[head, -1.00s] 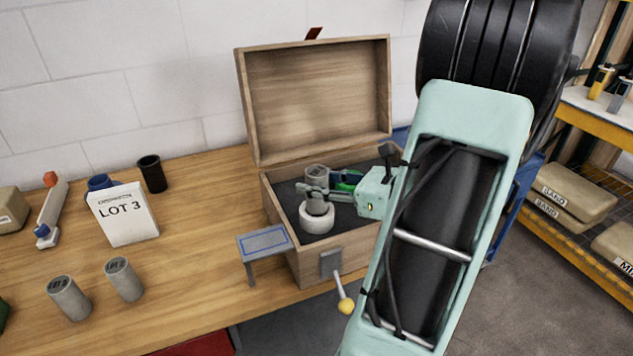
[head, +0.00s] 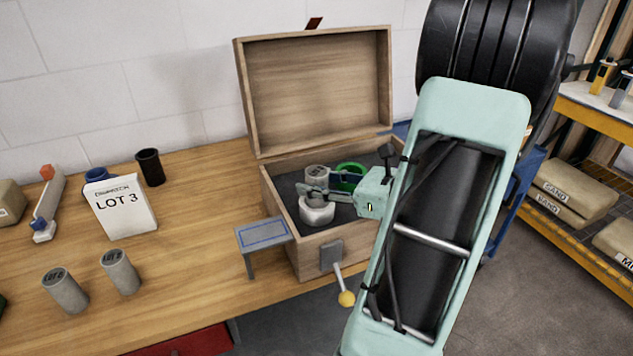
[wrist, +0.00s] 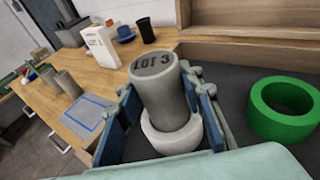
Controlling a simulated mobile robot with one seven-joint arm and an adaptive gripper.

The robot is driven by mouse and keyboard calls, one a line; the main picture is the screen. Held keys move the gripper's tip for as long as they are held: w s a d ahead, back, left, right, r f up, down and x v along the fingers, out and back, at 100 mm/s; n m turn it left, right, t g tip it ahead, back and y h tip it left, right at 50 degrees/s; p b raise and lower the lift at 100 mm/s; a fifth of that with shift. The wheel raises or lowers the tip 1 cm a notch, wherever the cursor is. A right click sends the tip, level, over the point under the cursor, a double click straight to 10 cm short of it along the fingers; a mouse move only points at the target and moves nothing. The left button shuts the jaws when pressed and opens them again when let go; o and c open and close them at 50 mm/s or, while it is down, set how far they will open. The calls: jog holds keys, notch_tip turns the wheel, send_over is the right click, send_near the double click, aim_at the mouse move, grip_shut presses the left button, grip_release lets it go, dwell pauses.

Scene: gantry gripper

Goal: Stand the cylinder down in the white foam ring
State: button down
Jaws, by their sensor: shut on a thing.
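My gripper (head: 318,192) is shut on a grey cylinder marked LOT 3 (wrist: 160,88), with its blue finger pads on either side. The cylinder is about upright in the wrist view and also shows in the head view (head: 317,173). The white foam ring (wrist: 172,142) lies on the dark floor of the open wooden box, directly below the gripper; it also shows in the head view (head: 317,213). The cylinder's lower end is at the ring's opening. How deep it sits, or whether it touches the bottom, I cannot tell.
A green tape roll (wrist: 285,107) lies in the box beside the ring. The box's lid (head: 315,95) stands open behind. A small grey stand with a blue outline (head: 262,234) is left of the box. Two grey cylinders (head: 120,272) (head: 65,290) stand on the bench.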

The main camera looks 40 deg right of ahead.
jog(key=shift+f+b, duration=0.75)
jog(key=shift+f, duration=0.3)
jog(key=c, duration=1.2)
grip_release()
jog(key=shift+c, duration=0.2)
jog(key=v, duration=1.2)
